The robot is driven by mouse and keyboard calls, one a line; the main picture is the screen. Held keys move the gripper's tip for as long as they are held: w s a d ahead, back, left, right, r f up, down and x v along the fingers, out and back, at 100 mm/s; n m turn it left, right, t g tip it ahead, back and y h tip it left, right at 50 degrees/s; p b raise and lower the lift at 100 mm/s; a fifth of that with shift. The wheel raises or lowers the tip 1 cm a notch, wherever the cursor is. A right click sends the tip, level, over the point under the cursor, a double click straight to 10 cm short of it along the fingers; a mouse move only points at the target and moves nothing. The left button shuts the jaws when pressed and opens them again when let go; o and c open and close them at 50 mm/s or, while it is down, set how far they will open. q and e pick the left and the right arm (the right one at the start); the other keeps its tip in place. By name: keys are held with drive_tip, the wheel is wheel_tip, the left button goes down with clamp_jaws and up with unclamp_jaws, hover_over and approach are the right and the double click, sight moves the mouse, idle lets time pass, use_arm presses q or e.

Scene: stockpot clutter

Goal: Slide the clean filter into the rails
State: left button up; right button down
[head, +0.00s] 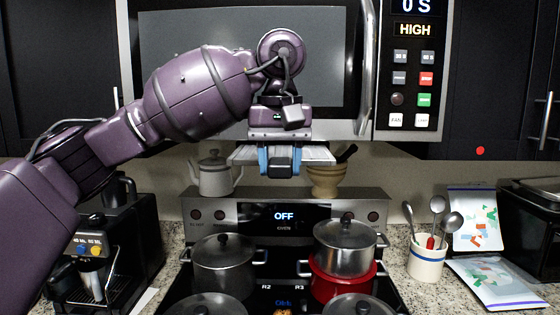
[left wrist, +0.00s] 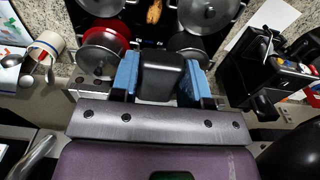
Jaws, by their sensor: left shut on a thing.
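The clean filter (head: 318,154) shows in the head view as a flat pale grey slab, roughly level, just below the front underside of the microwave (head: 345,128). My left gripper (head: 280,162) has its blue fingers pointing down in front of the slab, shut around a black block that seems to be its grip. In the left wrist view the gripper (left wrist: 160,82) shows the same black block between the fingers; the slab cannot be made out there. The rails are not visible; the microwave's underside is hidden. My right gripper is not in view.
Below is a stove with several lidded pots, including a steel pot (head: 345,250) on a red one. A white kettle (head: 214,174) and tan bowl (head: 326,180) stand behind. A coffee machine (head: 100,245) is left; a utensil crock (head: 427,256) is right.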

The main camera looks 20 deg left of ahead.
sight(281, 158)
use_arm(q)
drive_tip(key=shift+w+a, duration=0.1)
drive_tip(key=shift+w, duration=0.15)
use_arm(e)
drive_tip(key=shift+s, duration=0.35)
use_arm(q)
drive_tip(key=shift+w, duration=0.15)
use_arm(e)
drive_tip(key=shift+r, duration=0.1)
use_arm(q)
drive_tip(key=shift+w+a, duration=0.1)
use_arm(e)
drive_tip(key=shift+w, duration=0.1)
use_arm(q)
drive_tip(key=shift+w+a+p, duration=0.1)
drive_tip(key=shift+w+p, duration=0.3)
drive_tip(key=shift+p, duration=0.1)
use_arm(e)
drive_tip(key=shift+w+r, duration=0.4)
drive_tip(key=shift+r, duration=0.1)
use_arm(q)
drive_tip(key=shift+w, duration=0.1)
drive_tip(key=shift+w+a+p, duration=0.15)
drive_tip(key=shift+w+p, duration=0.3)
drive_tip(key=shift+w, duration=0.1)
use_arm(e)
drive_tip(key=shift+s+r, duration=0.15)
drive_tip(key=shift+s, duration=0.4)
